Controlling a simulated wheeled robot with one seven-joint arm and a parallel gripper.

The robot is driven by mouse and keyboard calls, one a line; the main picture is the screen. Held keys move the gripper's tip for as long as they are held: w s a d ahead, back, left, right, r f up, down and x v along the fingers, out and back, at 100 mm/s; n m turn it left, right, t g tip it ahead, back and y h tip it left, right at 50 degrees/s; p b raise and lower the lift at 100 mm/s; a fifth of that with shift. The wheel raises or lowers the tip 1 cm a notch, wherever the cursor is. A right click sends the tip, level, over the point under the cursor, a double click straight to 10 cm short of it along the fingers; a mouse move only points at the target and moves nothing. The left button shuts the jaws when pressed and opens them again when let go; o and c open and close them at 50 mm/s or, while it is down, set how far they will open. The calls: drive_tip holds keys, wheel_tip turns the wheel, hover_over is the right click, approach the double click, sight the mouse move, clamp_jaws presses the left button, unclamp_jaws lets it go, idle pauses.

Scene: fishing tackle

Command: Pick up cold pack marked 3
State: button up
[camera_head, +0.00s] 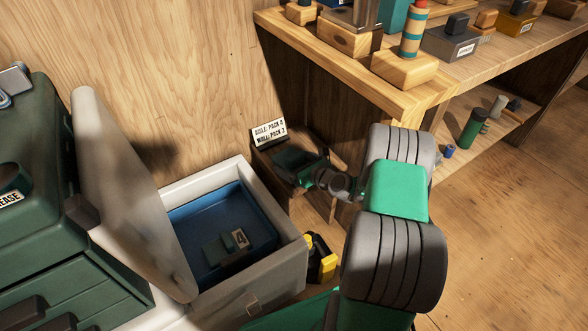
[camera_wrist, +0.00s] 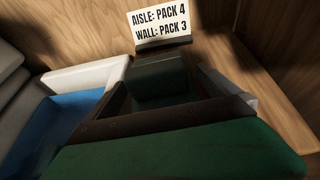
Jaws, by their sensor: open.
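My gripper (camera_head: 284,163) is open in the head view, just below the sign card (camera_head: 268,131) and behind the far right corner of the open pale cooler (camera_head: 282,257). The card reads "AISLE: PACK 4" and "WALL: PACK 3"; it also shows in the wrist view (camera_wrist: 160,22). A dark cold pack marked 4 (camera_head: 239,239) lies in the cooler's blue inside. I see no pack whose number reads 3. In the wrist view a dark green block (camera_wrist: 160,75) shows beyond the dark bar, below the card; I cannot tell whether it is a pack or part of my gripper.
The cooler's raised lid (camera_head: 118,180) stands on its left, beside a green tackle box (camera_head: 62,245). A wooden shelf bench (camera_head: 440,90) with tackle fills the upper right. A yellow and black object (camera_head: 321,258) sits right of the cooler. The plywood wall rises behind; open floor lies right.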

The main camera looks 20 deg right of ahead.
drive_tip(key=shift+c, duration=0.6)
drive_tip(key=c, duration=1.5)
drive_tip(key=shift+r, duration=0.1)
drive_tip(key=shift+c, duration=0.5)
drive_tip(key=shift+r, duration=0.1)
